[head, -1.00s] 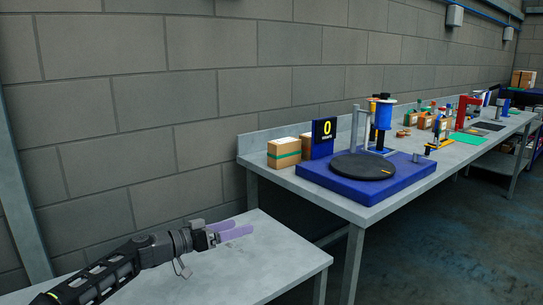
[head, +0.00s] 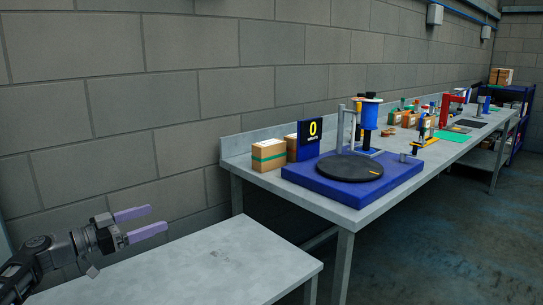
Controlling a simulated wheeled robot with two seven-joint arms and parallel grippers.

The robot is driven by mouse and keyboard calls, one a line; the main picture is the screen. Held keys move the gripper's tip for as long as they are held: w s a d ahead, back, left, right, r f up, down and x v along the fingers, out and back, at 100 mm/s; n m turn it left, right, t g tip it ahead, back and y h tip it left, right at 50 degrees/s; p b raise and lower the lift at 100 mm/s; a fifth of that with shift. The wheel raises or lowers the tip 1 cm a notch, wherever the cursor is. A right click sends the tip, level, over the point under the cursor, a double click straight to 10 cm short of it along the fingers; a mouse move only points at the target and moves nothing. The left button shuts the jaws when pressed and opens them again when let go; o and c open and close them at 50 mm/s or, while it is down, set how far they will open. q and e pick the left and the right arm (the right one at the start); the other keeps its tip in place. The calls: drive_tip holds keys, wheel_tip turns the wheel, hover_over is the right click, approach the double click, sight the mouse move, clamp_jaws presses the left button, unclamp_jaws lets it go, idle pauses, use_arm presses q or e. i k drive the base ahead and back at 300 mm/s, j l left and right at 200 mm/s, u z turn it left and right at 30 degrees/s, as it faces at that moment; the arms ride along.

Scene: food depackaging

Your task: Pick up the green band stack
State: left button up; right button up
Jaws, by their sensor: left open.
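The green band stack (head: 268,154) is a brown, box-like stack with a green band around it. It stands at the left end of the long grey bench in the head view, near the wall. My left gripper (head: 158,221) has two purple fingers spread apart with nothing between them. It is above the low grey table at the lower left, left of the stack, lower in the picture and clearly apart from it. My right gripper is out of view.
A blue counter display (head: 309,138) stands just right of the stack, with a second brown box partly hidden behind them. A blue base with a black turntable (head: 348,167) is further right. The bench has a raised back edge.

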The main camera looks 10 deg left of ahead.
sight(270, 155)
drive_tip(key=i+l, duration=0.25)
drive_tip(key=i, duration=0.2)
drive_tip(key=i+l, duration=0.2)
drive_tip(key=i, duration=0.25)
drive_tip(key=i+l, duration=0.25)
drive_tip(key=i, duration=0.2)
drive_tip(key=i+l, duration=0.2)
drive_tip(key=i, duration=0.25)
